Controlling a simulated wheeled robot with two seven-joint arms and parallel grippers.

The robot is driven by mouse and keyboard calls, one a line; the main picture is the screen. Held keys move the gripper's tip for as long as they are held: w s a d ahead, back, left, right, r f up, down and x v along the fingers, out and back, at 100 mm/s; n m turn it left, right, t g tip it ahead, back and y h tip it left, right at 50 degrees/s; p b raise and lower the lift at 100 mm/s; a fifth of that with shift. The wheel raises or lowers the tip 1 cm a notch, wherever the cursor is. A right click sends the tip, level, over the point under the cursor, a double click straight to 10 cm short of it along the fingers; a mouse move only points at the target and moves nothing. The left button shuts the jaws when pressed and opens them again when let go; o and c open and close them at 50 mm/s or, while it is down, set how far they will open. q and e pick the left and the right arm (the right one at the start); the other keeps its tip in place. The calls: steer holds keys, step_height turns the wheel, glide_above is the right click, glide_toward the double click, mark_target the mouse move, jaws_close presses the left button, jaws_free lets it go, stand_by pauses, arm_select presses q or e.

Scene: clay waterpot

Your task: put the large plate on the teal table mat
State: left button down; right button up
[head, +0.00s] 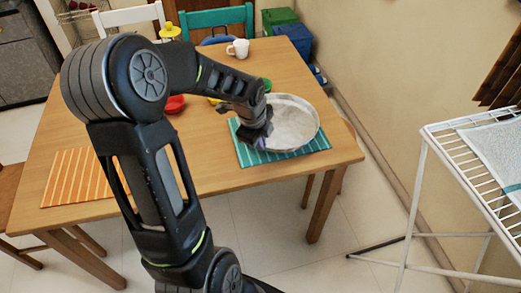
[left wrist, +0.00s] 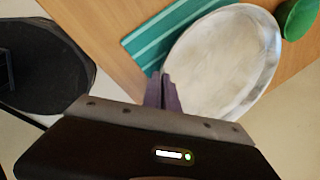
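The large plate (head: 293,124) is round, shallow and pale grey-white. In the head view it is over the back right part of the teal table mat (head: 247,156), which has light stripes, and covers much of it. I cannot tell whether the plate rests flat or is slightly raised. My left gripper (head: 262,137) is at the plate's left rim. In the left wrist view, its fingers (left wrist: 163,92) are close together at the edge of the plate (left wrist: 222,62), shut on the rim. The mat (left wrist: 165,40) shows beside the plate there. My right gripper is out of view.
An orange striped mat (head: 75,178) lies at the table's left. A red bowl (head: 174,104), a green item (head: 266,85) and a white mug (head: 238,48) stand farther back. A white drying rack (head: 470,160) is at the right. The table's front middle is clear.

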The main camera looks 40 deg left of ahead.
arm_select(q)
steer(key=shift+f, duration=1.8)
steer(key=shift+f, duration=0.15)
steer(key=c, duration=1.7)
jaws_free()
steer(key=v, duration=1.2)
